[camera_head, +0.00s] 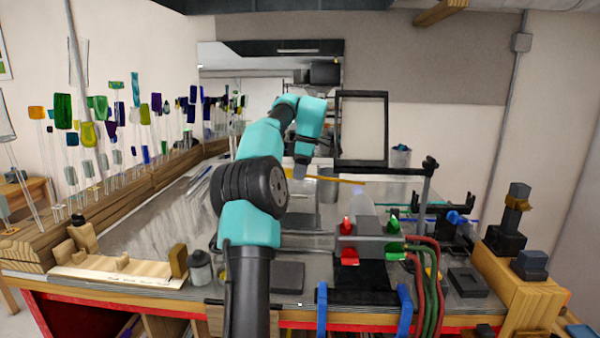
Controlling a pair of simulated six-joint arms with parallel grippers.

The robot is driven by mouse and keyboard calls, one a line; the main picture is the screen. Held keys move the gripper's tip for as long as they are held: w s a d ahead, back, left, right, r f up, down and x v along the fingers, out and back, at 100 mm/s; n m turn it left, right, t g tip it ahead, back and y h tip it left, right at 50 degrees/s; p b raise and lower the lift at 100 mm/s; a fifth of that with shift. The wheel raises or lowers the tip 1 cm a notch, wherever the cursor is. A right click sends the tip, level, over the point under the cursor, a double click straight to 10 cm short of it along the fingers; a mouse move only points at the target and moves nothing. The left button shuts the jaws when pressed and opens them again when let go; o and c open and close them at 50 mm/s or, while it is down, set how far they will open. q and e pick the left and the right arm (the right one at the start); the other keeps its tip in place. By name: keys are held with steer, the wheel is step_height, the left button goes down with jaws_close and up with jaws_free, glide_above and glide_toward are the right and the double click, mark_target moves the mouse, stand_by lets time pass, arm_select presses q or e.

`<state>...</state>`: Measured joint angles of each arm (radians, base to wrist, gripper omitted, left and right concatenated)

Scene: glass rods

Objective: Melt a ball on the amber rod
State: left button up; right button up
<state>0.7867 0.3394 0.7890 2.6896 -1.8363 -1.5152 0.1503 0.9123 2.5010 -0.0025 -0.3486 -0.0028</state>
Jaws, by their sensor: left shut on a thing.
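The amber rod (345,181) is a thin yellow-orange stick, roughly level, pointing right from my left gripper (303,173). The gripper is shut on its left end; the jaws are small and partly hidden behind my arm. The rod's free right end reaches above the burner (367,230), which has a red and a green knob. A pale, faint flame (362,204) rises from the burner to just below the rod. Whether the rod tip touches the flame is unclear, and no ball can be made out on it. My right gripper does not show.
A black frame (386,130) stands behind the rod. A black clamp post (428,190) stands right of the burner, with dark holders beyond. Red and green hoses (430,290) hang at the front. Glass samples on rods stand along the left wooden rack (130,205).

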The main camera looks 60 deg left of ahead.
arm_select(q)
steer(key=shift+d+y, duration=0.1)
steer(key=shift+y, duration=0.2)
steer(key=shift+f, duration=0.1)
